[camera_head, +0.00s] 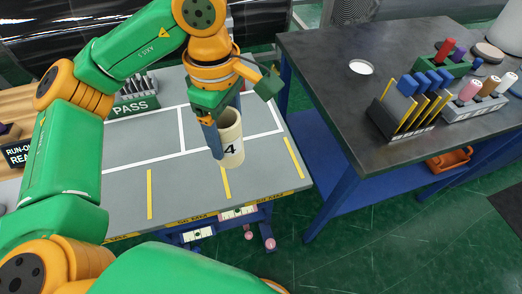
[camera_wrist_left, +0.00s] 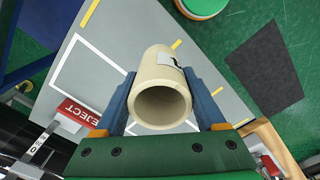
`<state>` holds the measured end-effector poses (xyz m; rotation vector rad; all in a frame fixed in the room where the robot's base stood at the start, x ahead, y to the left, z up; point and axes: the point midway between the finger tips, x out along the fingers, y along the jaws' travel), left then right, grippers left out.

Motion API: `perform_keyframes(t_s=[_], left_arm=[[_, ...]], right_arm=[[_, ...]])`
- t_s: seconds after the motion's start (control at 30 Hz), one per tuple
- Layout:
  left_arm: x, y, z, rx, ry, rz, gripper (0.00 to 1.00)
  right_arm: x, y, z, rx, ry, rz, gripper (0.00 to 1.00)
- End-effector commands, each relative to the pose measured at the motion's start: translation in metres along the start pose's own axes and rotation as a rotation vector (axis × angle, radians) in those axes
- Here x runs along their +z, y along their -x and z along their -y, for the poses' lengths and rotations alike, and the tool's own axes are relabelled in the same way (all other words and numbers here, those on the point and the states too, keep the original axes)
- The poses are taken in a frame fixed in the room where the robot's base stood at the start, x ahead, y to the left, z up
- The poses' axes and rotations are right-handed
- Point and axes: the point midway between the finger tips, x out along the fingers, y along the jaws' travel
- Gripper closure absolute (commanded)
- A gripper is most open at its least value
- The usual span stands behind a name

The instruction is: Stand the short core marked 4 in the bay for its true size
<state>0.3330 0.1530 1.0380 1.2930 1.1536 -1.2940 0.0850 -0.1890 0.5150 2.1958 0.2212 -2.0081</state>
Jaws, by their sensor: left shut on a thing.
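The short core marked 4 (camera_head: 231,148) is a cream hollow tube with a black 4 on its side. My left gripper (camera_head: 222,128) is shut on it, one blue finger on each side. The core is roughly upright over the right part of the grey table (camera_head: 125,205); I cannot tell whether its lower end touches. In the left wrist view the core (camera_wrist_left: 160,103) shows its open end between the fingers (camera_wrist_left: 160,105). White lines divide the grey top into bays, with yellow strips (camera_head: 149,194) along the front. My right gripper is not in view.
A rack with a PASS sign (camera_head: 134,107) stands at the table's back left. A red REJECT sign (camera_wrist_left: 78,112) shows in the left wrist view. A dark bench (camera_head: 330,75) at right bears racks of coloured pieces (camera_head: 410,105). The front-left tabletop is clear.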

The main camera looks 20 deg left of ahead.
Motion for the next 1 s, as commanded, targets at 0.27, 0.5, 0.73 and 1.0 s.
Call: perform_keyframes(t_s=[0.27, 0.5, 0.73, 1.0], left_arm=[[0.031, -0.055, -0.050, -0.005, -0.002, 0.003, 0.98], [0.036, -0.087, -0.059, -0.005, -0.002, -0.002, 0.98], [0.036, -0.099, -0.060, 0.001, -0.004, -0.002, 0.98], [0.036, -0.101, -0.060, 0.001, -0.004, -0.002, 0.06]], right_arm=[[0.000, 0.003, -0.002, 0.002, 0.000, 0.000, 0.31], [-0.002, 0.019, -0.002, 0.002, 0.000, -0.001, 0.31], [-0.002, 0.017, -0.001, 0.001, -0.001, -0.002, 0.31], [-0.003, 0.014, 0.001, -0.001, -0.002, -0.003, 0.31]])
